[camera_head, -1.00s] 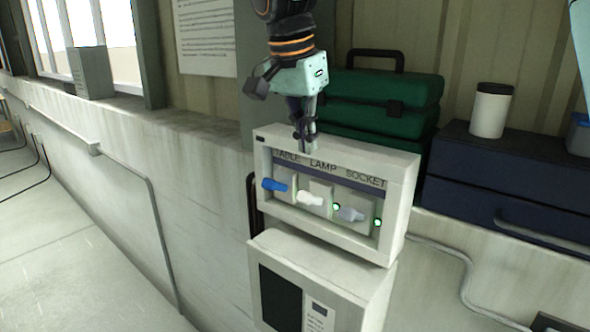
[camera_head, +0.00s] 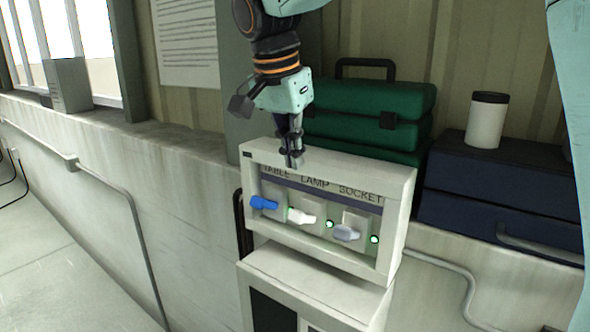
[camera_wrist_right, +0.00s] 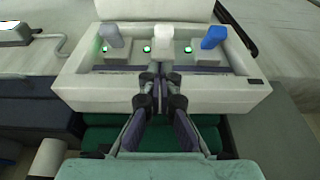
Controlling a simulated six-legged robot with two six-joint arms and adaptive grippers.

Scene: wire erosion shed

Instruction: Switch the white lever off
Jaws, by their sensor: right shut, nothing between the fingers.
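The white lever (camera_head: 301,217) is the middle one of three levers in the pale switch box (camera_head: 402,222). It sticks out toward the viewer; in the wrist view the white lever (camera_wrist_right: 161,38) points up in the picture. A blue lever (camera_head: 265,203) is to its left and a grey lever (camera_head: 346,233) to its right in the head view. Green lights (camera_head: 330,224) glow beside the levers. My right gripper (camera_head: 291,160) is shut and empty, over the box's upper edge, apart from the white lever. In the wrist view its fingertips (camera_wrist_right: 160,85) point toward it. My left gripper is out of view.
Green cases (camera_head: 370,97) stand behind the box. A grey cabinet (camera_head: 318,283) is below the box. The space in front of the levers looks clear.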

